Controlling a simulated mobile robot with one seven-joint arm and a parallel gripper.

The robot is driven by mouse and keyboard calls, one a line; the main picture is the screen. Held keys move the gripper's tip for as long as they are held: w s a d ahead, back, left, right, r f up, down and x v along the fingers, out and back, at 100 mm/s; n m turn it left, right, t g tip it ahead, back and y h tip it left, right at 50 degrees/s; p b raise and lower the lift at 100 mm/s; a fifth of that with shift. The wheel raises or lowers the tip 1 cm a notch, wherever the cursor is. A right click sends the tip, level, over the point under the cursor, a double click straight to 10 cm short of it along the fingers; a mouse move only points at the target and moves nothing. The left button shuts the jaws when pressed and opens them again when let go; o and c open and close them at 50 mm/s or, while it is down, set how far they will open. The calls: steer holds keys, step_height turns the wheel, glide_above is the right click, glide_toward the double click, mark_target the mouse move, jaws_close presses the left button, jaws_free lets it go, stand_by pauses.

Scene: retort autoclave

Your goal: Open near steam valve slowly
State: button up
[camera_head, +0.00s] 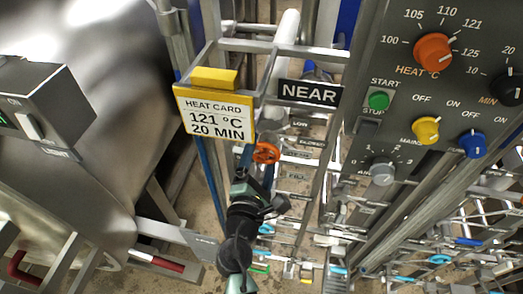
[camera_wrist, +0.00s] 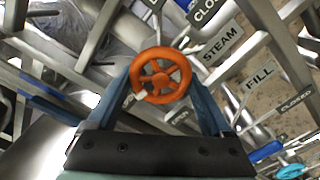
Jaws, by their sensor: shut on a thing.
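The steam valve's orange spoked handwheel (camera_wrist: 161,60) is at the centre of the wrist view, and it also shows below the NEAR sign in the head view (camera_head: 265,153). My gripper (camera_wrist: 160,76) is shut on the wheel, with one blue finger on each side of its rim. In the head view my gripper (camera_head: 258,158) reaches up to the wheel from below. A STEAM label (camera_wrist: 221,44) is to the right of the wheel. The valve body behind the wheel is mostly hidden.
The NEAR sign (camera_head: 310,93) and a yellow heat card (camera_head: 214,114) hang above the wheel. A control panel (camera_head: 400,100) with knobs stands at the right. A large steel vessel (camera_head: 90,130) is at the left. Pipes and rails crowd the wheel, beside a FILL label (camera_wrist: 259,78).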

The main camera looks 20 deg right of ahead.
steer(key=shift+f+n+p, duration=0.1)
steer(key=shift+n+p, duration=0.2)
steer(key=shift+n, duration=0.9)
steer(key=o, duration=1.1)
steer(key=shift+o, duration=0.2)
steer(key=shift+s, duration=0.1)
steer(key=b+v, duration=0.3)
steer(key=v, duration=1)
